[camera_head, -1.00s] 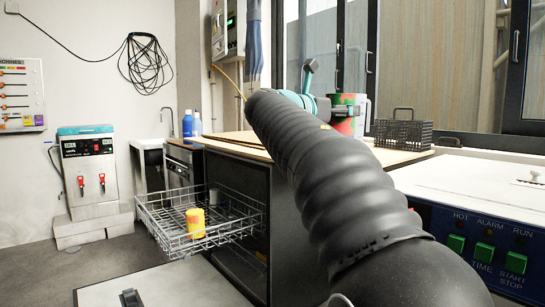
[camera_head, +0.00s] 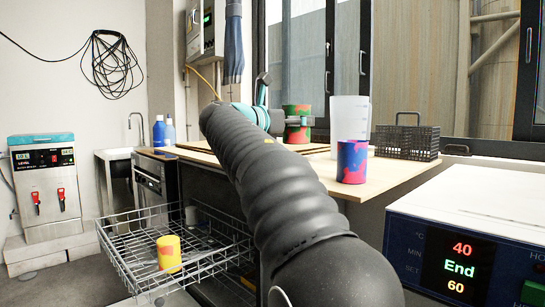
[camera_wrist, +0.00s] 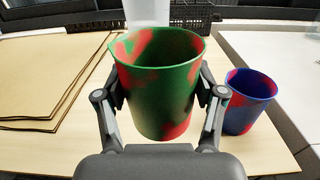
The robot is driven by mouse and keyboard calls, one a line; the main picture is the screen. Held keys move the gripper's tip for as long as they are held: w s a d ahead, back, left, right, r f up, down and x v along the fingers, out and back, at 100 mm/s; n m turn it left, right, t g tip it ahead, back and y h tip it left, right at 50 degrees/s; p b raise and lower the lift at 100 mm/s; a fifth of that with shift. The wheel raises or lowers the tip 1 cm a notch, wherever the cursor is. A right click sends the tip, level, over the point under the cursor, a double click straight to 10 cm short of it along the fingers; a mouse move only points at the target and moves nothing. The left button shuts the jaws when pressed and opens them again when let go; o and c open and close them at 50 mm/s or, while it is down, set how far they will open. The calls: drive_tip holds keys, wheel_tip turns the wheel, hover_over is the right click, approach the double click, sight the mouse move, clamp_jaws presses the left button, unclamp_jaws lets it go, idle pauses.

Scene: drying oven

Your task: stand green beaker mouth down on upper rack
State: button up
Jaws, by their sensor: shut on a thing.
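The green beaker (camera_wrist: 157,85), patched with red, is in my gripper (camera_wrist: 160,105), its open mouth facing up in the wrist view. The fingers are shut on its two sides. In the head view the green beaker (camera_head: 297,112) shows at the end of my arm, over the wooden worktop, partly hidden by the gripper (camera_head: 292,122). The upper rack (camera_head: 120,250) is a pulled-out wire basket at the lower left.
A blue and red beaker (camera_head: 352,161), a tall clear measuring jug (camera_head: 349,122) and a black wire basket (camera_head: 406,141) stand on the worktop (camera_head: 375,178). Flat brown boards (camera_wrist: 40,75) lie at its left. Much of the rack is free.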

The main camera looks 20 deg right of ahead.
drive_tip(key=w+a+f, duration=0.2)
drive_tip(key=w, duration=0.1)
drive_tip(key=w+a+f, duration=0.1)
drive_tip(key=w+f, duration=0.1)
drive_tip(key=shift+w+a+f, duration=0.1)
drive_tip(key=shift+w+a, duration=0.1)
drive_tip(key=shift+a, duration=0.2)
drive_tip(key=shift+f+b, duration=1.1)
drive_tip(key=shift+f, duration=0.8)
drive_tip(key=o, duration=1)
drive_tip(key=shift+f, duration=0.15)
drive_tip(key=shift+r, duration=0.2)
drive_tip(key=v, duration=1.2)
drive_tip(key=shift+p, duration=0.4)
